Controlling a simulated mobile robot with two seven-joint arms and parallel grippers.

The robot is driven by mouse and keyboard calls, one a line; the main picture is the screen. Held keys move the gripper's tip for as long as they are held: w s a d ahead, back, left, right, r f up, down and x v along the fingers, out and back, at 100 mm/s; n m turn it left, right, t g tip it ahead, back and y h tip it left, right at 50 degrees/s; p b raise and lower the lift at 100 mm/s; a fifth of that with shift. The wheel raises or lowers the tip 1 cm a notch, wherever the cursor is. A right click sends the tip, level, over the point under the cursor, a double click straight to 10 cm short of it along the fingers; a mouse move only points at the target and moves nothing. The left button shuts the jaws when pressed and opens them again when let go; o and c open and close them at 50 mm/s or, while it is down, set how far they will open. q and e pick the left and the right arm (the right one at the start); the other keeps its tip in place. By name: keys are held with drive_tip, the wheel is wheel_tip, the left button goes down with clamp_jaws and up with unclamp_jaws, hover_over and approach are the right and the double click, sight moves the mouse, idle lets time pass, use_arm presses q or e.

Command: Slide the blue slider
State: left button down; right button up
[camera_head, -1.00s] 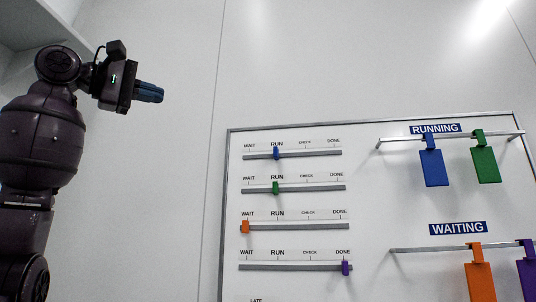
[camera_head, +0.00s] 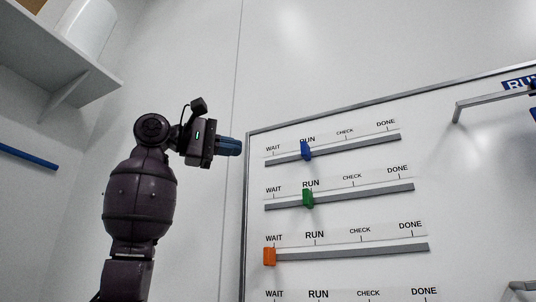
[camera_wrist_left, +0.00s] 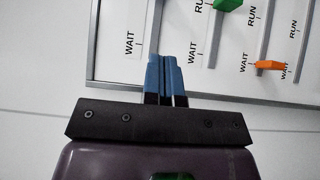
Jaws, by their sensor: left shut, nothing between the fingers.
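The blue slider (camera_head: 306,150) sits at the RUN mark on the top rail (camera_head: 350,146) of the white board in the head view. My left gripper (camera_head: 240,147) points right, just left of the board's frame and at about the slider's height, apart from it in the picture. Its blue fingers are shut and empty. They also show in the left wrist view (camera_wrist_left: 167,58), in front of the board's edge. The blue slider does not show in the left wrist view. My right gripper is not in view.
Below are a green slider (camera_head: 308,198) at RUN and an orange slider (camera_head: 269,256) at WAIT. A bracket bar (camera_head: 490,98) sticks out at the board's right. A shelf (camera_head: 60,70) hangs at the upper left. Bare wall lies above the board.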

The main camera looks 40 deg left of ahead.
sight(306, 151)
use_arm(q)
drive_tip(key=p+x, duration=0.1)
drive_tip(key=x, duration=0.2)
drive_tip(key=d+p+x, duration=0.1)
drive_tip(key=x, duration=0.3)
drive_tip(key=s+p+x, duration=0.1)
drive_tip(key=x, duration=0.3)
drive_tip(key=shift+w+d+r, duration=0.1)
drive_tip(key=shift+d, duration=0.4)
drive_tip(key=shift+w+d, duration=0.15)
drive_tip(key=shift+d, duration=0.5)
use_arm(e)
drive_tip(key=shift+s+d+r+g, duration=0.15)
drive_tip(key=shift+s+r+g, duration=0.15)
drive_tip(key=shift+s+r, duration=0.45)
